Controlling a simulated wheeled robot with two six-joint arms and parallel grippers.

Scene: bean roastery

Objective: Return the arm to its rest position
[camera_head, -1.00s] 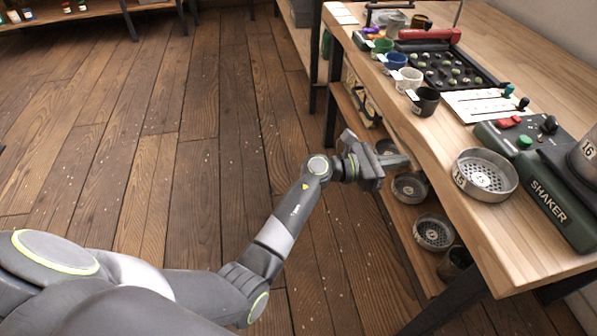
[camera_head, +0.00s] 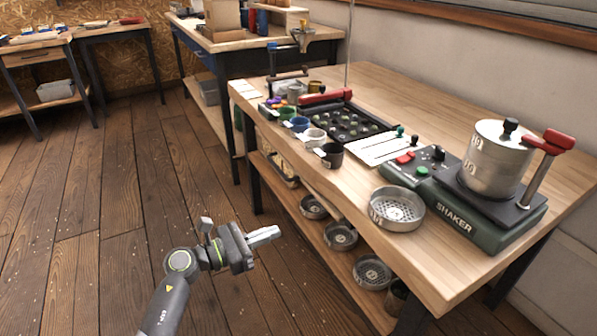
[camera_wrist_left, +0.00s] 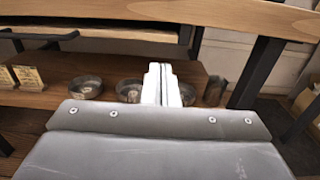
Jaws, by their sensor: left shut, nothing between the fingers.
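My left gripper (camera_head: 264,237) is in the head view at the lower left of centre, over the floor and in front of the workbench. Its fingers are closed together and hold nothing. It points toward the bench's lower shelf and is apart from it. In the left wrist view the closed fingers (camera_wrist_left: 161,84) stand upright in the middle, with the lower shelf and its sieves behind them. My left arm (camera_head: 172,295) comes up from the bottom edge of the head view. My right gripper is not in view.
The workbench (camera_head: 440,270) fills the right side. On it are a sieve (camera_head: 397,207), the green shaker (camera_head: 455,212) with a metal canister (camera_head: 494,158), cups and a black tray (camera_head: 343,122). Sieves lie on the lower shelf (camera_head: 325,238). The wooden floor (camera_head: 100,215) at left is clear.

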